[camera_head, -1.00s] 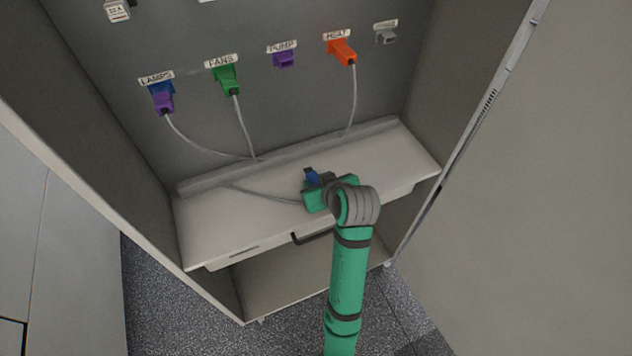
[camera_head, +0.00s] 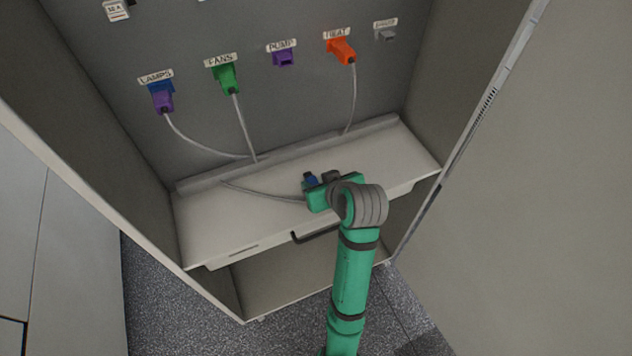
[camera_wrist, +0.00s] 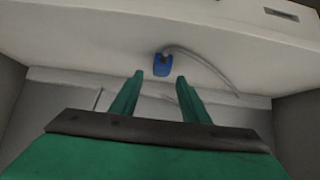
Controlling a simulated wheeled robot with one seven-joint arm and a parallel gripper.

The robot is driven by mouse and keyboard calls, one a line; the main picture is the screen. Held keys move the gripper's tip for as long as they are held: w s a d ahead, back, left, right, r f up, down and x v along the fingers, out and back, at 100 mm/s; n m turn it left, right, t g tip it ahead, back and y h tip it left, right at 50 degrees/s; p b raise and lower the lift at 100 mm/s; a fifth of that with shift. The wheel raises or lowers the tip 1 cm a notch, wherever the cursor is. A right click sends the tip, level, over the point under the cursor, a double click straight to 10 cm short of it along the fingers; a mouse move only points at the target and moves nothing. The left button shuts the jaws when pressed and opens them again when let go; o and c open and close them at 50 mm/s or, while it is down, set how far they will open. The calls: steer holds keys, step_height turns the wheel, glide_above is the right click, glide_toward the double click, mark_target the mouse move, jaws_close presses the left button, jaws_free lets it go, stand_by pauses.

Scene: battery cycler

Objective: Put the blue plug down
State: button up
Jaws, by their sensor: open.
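The blue plug (camera_head: 311,179) lies on the white shelf (camera_head: 225,225) inside the cabinet, with its grey cord running left along the shelf. In the wrist view the blue plug (camera_wrist: 162,64) rests on the light surface beyond the fingertips, its cord curving off to the right. My gripper (camera_wrist: 160,82) is open, its two green fingers apart with nothing between them. In the head view my gripper (camera_head: 318,187) is beside the plug and partly hides it.
On the back panel, a purple plug (camera_head: 162,103) sits in the blue LAMPS socket, a green plug (camera_head: 228,80) at FANS and an orange plug (camera_head: 343,51) at HEAT. The purple PUMP socket (camera_head: 284,59) is empty. The shelf's left part is clear. Cabinet walls stand either side.

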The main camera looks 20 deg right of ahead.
steer(key=v, duration=0.9)
steer(key=shift+s+r, duration=0.1)
steer(key=shift+r, duration=0.1)
stand_by(0.4)
